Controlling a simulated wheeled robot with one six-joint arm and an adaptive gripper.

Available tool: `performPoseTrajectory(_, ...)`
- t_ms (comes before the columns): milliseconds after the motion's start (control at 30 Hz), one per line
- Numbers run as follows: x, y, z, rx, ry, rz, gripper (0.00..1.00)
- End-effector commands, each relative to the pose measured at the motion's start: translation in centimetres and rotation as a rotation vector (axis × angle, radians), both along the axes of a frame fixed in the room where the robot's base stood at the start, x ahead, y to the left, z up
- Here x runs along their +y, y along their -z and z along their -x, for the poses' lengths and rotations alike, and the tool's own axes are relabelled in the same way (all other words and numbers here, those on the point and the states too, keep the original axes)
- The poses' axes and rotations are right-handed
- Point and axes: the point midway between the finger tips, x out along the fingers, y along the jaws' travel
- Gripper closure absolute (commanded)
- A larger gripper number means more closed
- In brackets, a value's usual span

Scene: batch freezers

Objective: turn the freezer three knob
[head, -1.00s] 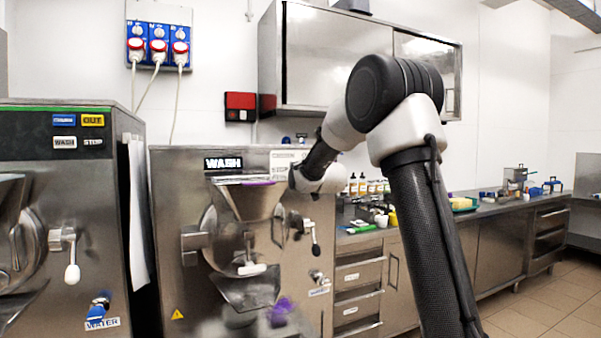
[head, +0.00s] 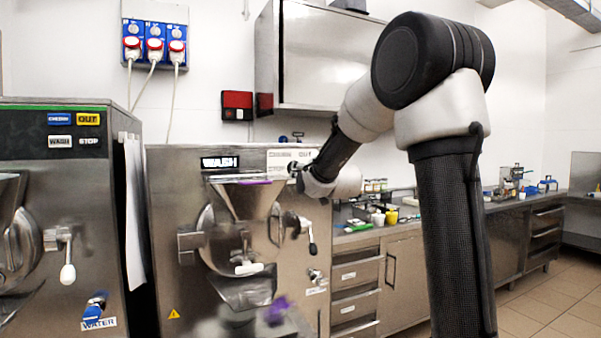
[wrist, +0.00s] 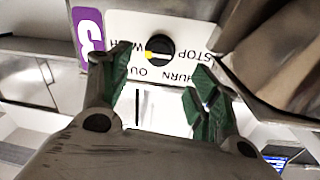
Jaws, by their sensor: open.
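The freezer three knob (wrist: 160,48) is black and round with a yellow mark. It sits on a white label panel (wrist: 185,25) printed with words including STOP, CHURN and OUT, which appear upside down in the wrist view. A purple tag with a 3 (wrist: 90,38) is left of the panel. My gripper (wrist: 161,62) is open, its green-padded fingers on either side of the knob and apart from it in the picture. In the head view, my gripper (head: 295,170) is at the front of the steel freezer (head: 170,240), by its white panel (head: 283,158). The knob is hidden there.
A steel hopper (head: 245,200) and a lever handle (head: 311,235) project from the freezer's front near my gripper. Another freezer (head: 60,180) stands at the left. A counter (head: 400,225) with small bottles and cups runs to the right. Open floor (head: 540,300) lies at the right.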

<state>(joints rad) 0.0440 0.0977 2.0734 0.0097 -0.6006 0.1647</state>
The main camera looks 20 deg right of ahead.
Motion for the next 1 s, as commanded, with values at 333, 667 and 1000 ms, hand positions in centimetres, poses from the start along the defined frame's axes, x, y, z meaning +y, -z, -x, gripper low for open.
performPoseTrajectory(333,0.2,0.1,3.2,0.001,0.0,0.0,0.39)
performPoseTrajectory(667,0.2,0.0,3.2,0.001,0.0,0.0,0.39)
performPoseTrajectory(1000,0.3,6.4,4.2,0.252,-0.007,0.025,0.39)
